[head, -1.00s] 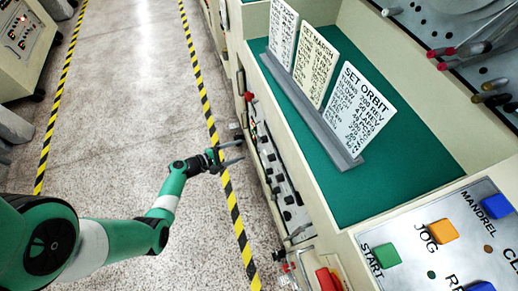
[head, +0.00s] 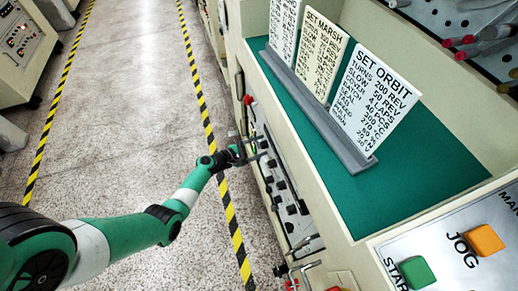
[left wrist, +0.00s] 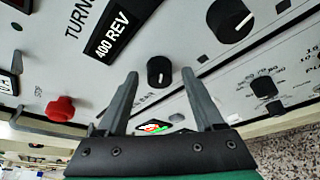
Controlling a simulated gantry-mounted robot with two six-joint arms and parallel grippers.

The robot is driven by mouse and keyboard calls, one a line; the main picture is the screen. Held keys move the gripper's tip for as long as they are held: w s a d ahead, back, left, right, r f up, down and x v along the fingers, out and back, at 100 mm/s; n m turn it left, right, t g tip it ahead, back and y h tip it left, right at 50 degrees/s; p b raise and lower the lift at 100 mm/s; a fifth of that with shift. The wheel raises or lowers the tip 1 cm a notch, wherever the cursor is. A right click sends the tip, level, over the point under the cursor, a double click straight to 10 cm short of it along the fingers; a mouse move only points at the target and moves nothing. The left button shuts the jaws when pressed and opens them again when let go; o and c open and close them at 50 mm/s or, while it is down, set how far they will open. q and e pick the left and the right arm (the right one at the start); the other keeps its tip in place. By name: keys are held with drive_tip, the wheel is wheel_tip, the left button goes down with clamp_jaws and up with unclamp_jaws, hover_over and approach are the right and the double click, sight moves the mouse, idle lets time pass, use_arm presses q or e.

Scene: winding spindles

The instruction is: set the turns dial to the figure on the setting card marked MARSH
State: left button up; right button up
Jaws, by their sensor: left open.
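The MARSH setting card (head: 322,58) stands between two other cards in a grey rack; its figures are too small to read surely. In the left wrist view a display (left wrist: 112,35) by the word TURNS reads 400 REV. A black dial with a white mark (left wrist: 160,72), in line with that label, appears between my left fingertips. My left gripper (head: 262,148) is open at the front panel of the machine. It also shows in the left wrist view (left wrist: 160,85); I cannot tell whether the fingers reach around the dial. My right gripper is not in view.
Another black knob (left wrist: 230,20) and a red knob (left wrist: 60,109) are near the fingers. The ORBIT card (head: 377,98) stands nearest on the green top (head: 400,195). Coloured buttons, such as START (head: 417,272), are at lower right. The floor aisle on the left is clear.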

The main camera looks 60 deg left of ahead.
use_arm(q)
clamp_jaws()
idle(0.3)
drive_tip(key=shift+r+n+p, duration=0.2)
drive_tip(key=shift+n+p, duration=0.4)
drive_tip(key=shift+p, duration=0.1)
drive_tip(key=shift+a+n+g+h+p, duration=0.1)
drive_tip(key=shift+n+g+h+p, duration=0.3)
drive_tip(key=shift+n+h+p, duration=0.25)
drive_tip(key=shift+n+h, duration=0.45)
drive_tip(key=shift+n, duration=0.2)
drive_tip(key=shift+f+n+g+h, duration=0.1)
drive_tip(key=shift+n+g+h, duration=0.2)
drive_tip(key=shift+n+h, duration=0.3)
